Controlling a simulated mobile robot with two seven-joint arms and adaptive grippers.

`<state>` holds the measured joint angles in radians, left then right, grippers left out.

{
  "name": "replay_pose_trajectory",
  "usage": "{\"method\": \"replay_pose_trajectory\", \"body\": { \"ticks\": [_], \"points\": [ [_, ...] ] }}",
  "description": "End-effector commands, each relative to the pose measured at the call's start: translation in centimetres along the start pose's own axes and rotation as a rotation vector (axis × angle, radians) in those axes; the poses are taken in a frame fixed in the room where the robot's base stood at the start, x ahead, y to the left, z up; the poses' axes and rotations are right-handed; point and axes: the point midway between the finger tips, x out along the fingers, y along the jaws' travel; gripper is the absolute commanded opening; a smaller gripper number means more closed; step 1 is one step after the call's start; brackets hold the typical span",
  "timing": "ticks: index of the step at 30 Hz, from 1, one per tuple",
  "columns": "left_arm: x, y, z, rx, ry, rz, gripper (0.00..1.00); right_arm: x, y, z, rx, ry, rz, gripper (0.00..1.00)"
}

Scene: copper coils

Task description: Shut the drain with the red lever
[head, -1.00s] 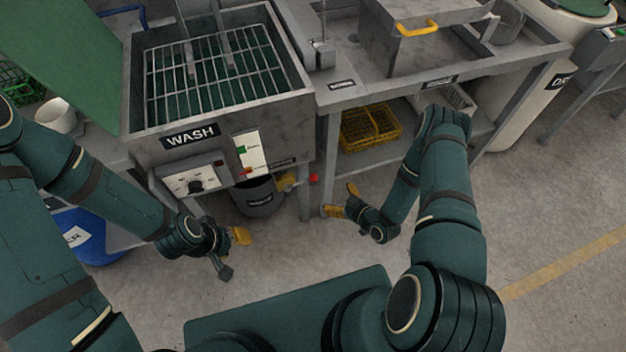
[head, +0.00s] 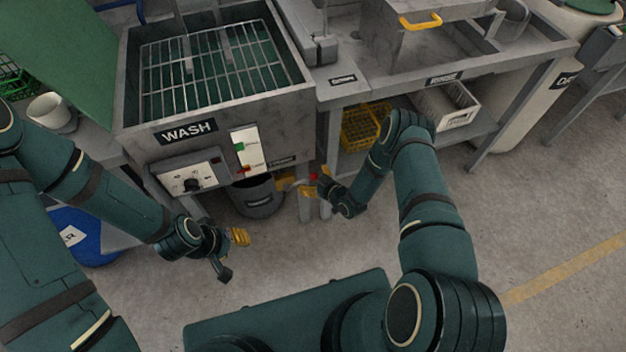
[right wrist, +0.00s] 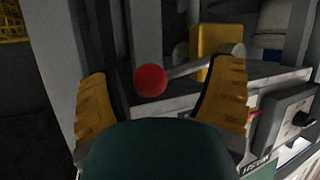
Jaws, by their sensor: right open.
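The red lever's round knob (right wrist: 150,80) sits between the two open yellow fingers of my right gripper (right wrist: 165,105) in the right wrist view, nearer the left finger. Its grey rod (right wrist: 190,67) runs right toward a yellow part (right wrist: 220,45). In the head view the red knob (head: 313,177) shows small, right beside my right gripper (head: 316,184), at the drain below the wash tank (head: 225,110). The fingers are not closed on it. My left gripper (head: 232,250) hangs lower left over the floor, away from the lever; its finger opening is unclear.
A dark bucket (head: 258,197) stands under the drain. The wash control panel (head: 188,178) is above left. A table leg stands close behind my right gripper. A yellow crate (head: 360,130) and a white crate (head: 446,108) sit on the shelf at right.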

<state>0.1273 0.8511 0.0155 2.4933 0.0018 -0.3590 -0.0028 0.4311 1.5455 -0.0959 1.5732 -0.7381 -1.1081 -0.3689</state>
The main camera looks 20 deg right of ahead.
Motion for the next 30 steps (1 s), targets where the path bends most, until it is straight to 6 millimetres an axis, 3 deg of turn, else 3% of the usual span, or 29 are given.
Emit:
{"method": "replay_pose_trajectory", "body": {
  "ticks": [7,8,14,15,30],
  "points": [
    [-0.01,0.01,-0.01,0.000,0.000,0.000,0.47,0.04,-0.02,-0.01,0.000,0.000,0.000,0.81],
    [-0.01,0.01,-0.01,0.000,0.000,0.000,0.47,0.04,-0.01,-0.01,0.000,0.000,0.000,0.74],
    [-0.01,0.01,0.00,0.000,0.000,0.000,0.47,0.02,-0.04,0.01,0.000,-0.001,-0.001,0.04],
    [0.00,0.01,0.00,0.000,0.000,0.000,0.47,0.03,-0.05,0.02,0.000,-0.001,-0.001,0.00],
    [-0.25,0.09,0.02,0.000,-0.001,0.000,0.47,0.01,-0.47,-0.16,-0.015,-0.010,-0.004,0.00]
  ]
}}
